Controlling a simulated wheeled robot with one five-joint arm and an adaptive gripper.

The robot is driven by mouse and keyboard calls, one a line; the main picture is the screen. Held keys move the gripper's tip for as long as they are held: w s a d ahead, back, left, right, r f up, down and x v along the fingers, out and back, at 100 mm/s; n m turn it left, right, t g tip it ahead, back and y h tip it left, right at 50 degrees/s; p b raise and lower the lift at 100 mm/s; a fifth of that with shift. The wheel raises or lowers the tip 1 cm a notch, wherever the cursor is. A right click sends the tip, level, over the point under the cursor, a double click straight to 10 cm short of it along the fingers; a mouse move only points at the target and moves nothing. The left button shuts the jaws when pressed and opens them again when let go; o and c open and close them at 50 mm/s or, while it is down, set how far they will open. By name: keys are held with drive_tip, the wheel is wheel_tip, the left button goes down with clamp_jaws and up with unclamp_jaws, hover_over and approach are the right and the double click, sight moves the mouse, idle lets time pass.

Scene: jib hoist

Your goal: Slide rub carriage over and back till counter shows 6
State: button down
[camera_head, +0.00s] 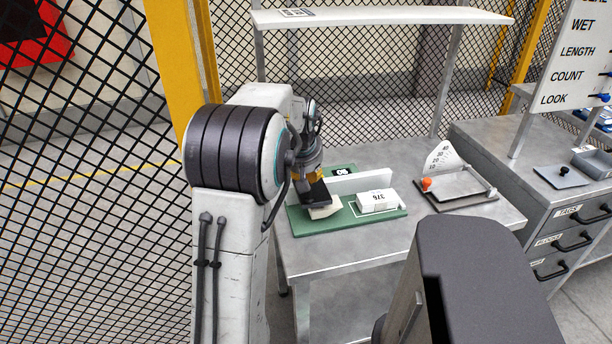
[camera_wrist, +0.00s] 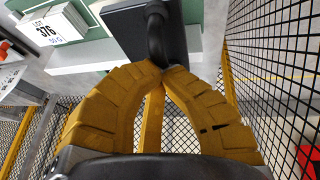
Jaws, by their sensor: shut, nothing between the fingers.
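The rub carriage (camera_head: 314,194) is a dark block at the left part of the green board (camera_head: 386,216), with a pale piece under its front. In the wrist view the dark carriage (camera_wrist: 124,28) has a black bent handle (camera_wrist: 156,32). My gripper (camera_wrist: 164,73) has its yellow fingertips together right at the handle's lower end; I cannot tell whether they touch it. In the head view my arm partly hides the gripper and the carriage. The counter (camera_head: 342,170) behind the white rail (camera_head: 362,181) shows small digits that I cannot read surely.
A white block marked 376 (camera_head: 378,201) lies on the board right of the carriage. A scale with an orange knob (camera_head: 427,185) stands farther right on the bench. A shelf (camera_head: 380,17) runs above. Mesh fence (camera_head: 90,200) closes the left side.

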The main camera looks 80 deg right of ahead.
drive_tip(key=c, duration=2)
unclamp_jaws()
drive_tip(key=shift+w+a+f, duration=0.1)
drive_tip(key=shift+a+f, duration=0.15)
drive_tip(key=shift+f, duration=0.2)
drive_tip(key=o, duration=0.9)
drive_tip(key=shift+w+d, duration=0.1)
drive_tip(key=shift+r, duration=0.15)
drive_tip(key=shift+r, duration=0.25)
drive_tip(key=v, duration=1.1)
drive_tip(key=shift+r, duration=0.25)
